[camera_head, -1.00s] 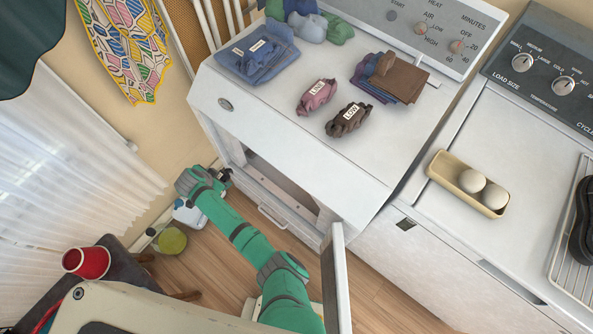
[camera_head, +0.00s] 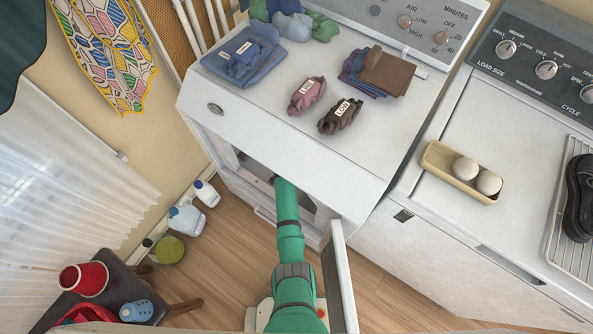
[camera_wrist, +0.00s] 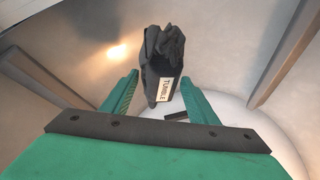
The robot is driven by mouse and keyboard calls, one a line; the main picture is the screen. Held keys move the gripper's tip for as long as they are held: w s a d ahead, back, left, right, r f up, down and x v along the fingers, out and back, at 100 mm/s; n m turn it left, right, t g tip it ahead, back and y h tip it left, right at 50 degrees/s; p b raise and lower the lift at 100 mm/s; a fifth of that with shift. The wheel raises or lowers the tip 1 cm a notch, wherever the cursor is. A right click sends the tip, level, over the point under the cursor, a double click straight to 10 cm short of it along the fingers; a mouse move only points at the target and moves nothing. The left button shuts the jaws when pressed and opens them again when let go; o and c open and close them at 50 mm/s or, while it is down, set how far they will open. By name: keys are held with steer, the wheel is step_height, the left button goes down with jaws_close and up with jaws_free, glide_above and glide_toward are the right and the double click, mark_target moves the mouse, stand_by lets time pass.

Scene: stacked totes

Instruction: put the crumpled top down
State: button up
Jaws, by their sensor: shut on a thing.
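The crumpled top (camera_wrist: 163,52), a dark grey bunched cloth with a white "TUMBLE" label, is held between the green fingers of my gripper (camera_wrist: 160,88) in the wrist view. My gripper is shut on it, inside the pale, curved interior of the dryer. In the head view my arm reaches through the dryer's front opening, so my gripper and the top are hidden there. The dryer (camera_head: 290,150) is white, and its door (camera_head: 340,275) stands open to the right of my arm. Whether the top touches the drum surface (camera_wrist: 240,115) is unclear.
On the dryer lie a pink "LINE" bundle (camera_head: 307,96), a dark "LOW" bundle (camera_head: 341,116), blue folded cloth (camera_head: 243,56) and brown folded cloth (camera_head: 386,73). Drum ribs (camera_wrist: 285,60) flank my gripper. Bottles (camera_head: 186,216) stand on the floor at left.

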steer(key=shift+d+f, duration=0.15)
steer(key=shift+f, duration=2.4)
steer(key=shift+d+f, duration=0.15)
steer(key=shift+f, duration=2.35)
steer(key=shift+f, duration=0.4)
steer(key=shift+f, duration=0.2)
steer(key=o, duration=1.3)
steer(key=shift+c, duration=0.2)
steer(key=shift+r, duration=0.1)
